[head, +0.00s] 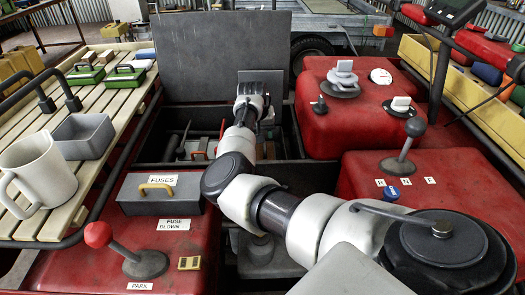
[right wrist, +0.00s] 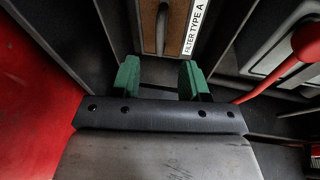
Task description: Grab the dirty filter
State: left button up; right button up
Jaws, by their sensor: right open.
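In the right wrist view a brown panel (right wrist: 177,28) with an upright pale handle or bar (right wrist: 161,25) stands in a dark slot. A white label reading FILTER TYPE A (right wrist: 190,28) is on its right. Whether this is the dirty filter I cannot tell. My right gripper (right wrist: 160,80) has its green fingers spread wide. It is empty, just short of the panel and roughly in line with the bar. In the head view my right arm reaches into the open compartment (head: 170,140), and its fingers are hidden. My left gripper is not in view.
Dark compartment walls flank the gripper, with a red wall (right wrist: 30,110) on the left. A red knob (right wrist: 306,42) on a rod is close on the right. In the head view, a raised grey lid (head: 215,50), a FUSES box (head: 160,190) and levers surround the compartment.

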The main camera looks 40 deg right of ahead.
aim_at(265, 146)
jog(key=x, duration=0.5)
jog(key=shift+s+a+f+b, duration=0.1)
jog(key=shift+s+f+b, duration=0.1)
jog(key=shift+b, duration=0.15)
jog(key=shift+f, duration=0.25)
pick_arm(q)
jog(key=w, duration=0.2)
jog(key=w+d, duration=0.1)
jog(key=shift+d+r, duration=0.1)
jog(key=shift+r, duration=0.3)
pick_arm(e)
jog(key=shift+r, duration=0.1)
jog(key=shift+c, duration=0.3)
grip_shut()
